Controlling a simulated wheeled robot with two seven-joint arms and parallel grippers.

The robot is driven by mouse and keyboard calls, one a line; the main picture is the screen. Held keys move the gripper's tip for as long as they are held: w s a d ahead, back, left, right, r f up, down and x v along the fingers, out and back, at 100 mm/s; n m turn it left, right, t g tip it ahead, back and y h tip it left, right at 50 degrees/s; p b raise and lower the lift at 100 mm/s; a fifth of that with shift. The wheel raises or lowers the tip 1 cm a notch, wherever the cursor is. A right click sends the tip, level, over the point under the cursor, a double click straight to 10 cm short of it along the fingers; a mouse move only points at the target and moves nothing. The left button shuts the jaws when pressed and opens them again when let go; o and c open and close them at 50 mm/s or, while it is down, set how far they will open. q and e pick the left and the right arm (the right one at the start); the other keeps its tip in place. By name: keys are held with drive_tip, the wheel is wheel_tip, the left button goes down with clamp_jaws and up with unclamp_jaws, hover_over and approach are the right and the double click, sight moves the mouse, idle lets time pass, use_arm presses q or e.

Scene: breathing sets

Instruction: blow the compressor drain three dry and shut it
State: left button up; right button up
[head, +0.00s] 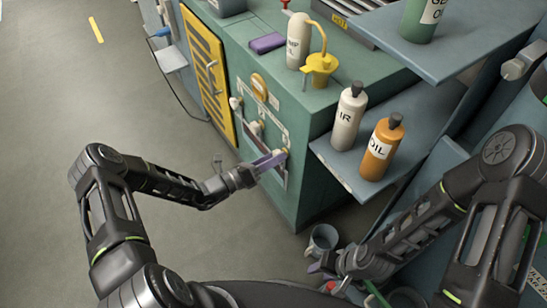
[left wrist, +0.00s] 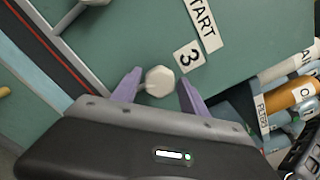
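The compressor cabinet (head: 315,100) is green, with a row of pale drain knobs on its front. Drain three's whitish knob (left wrist: 159,80) is beside the "3" label (left wrist: 188,57) in the left wrist view. My left gripper (left wrist: 160,90) has its purple fingers on either side of this knob, open, with a small gap showing at each side. In the head view the left gripper (head: 270,161) is at the lowest knob (head: 281,152) of the row. My right gripper (head: 318,268) is low at the bottom right, mostly hidden by its own arm.
A grey bucket (head: 322,240) stands on the floor near my right gripper. A shelf (head: 345,170) juts out right of the cabinet, holding a white AIR bottle (head: 348,117) and an orange OIL bottle (head: 381,150). Floor at left is clear.

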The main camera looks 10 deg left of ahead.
use_arm(q)
clamp_jaws()
idle(0.3)
drive_tip(key=shift+m, duration=0.4)
drive_tip(key=shift+s+f+m+p, duration=0.1)
drive_tip(key=shift+m+p, duration=1.75)
drive_tip(key=shift+m, duration=5.6)
drive_tip(key=shift+s+m+p, duration=0.1)
drive_tip(key=shift+m+p, duration=1.75)
drive_tip(key=shift+m, duration=5.6)
drive_tip(key=shift+w, duration=0.1)
